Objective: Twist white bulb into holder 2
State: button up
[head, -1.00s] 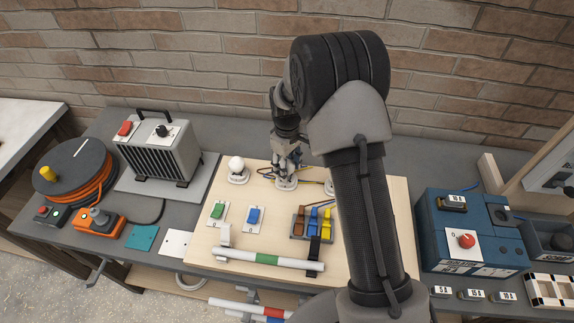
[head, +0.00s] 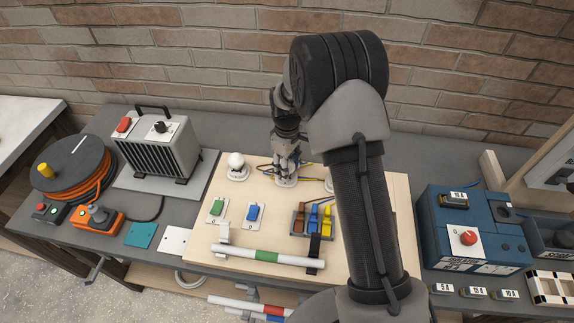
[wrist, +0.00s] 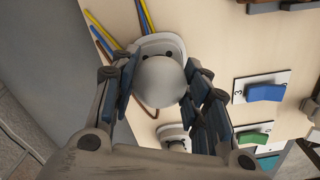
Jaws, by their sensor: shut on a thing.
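The white bulb (wrist: 162,80) sits between the two fingers of my gripper (wrist: 160,84) in the wrist view. My gripper is shut on it. A round white holder (wrist: 157,44) shows right behind the bulb, with dark holes beside it; whether the bulb is seated is hidden. In the head view my gripper (head: 286,172) points down at the middle holder (head: 286,183) on the wooden board, and the bulb is mostly hidden by the fingers. The left holder (head: 238,177) bears another white bulb (head: 236,160). The right holder (head: 329,186) is partly behind my arm.
The board (head: 354,262) also carries a green switch (head: 217,207), a blue switch (head: 252,212) and a block of coloured levers (head: 314,220). A heater (head: 163,150) stands left, a blue box (head: 473,230) right.

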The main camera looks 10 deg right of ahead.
jog(key=shift+n, duration=1.2)
jog(key=n, duration=0.3)
jog(key=o, duration=0.9)
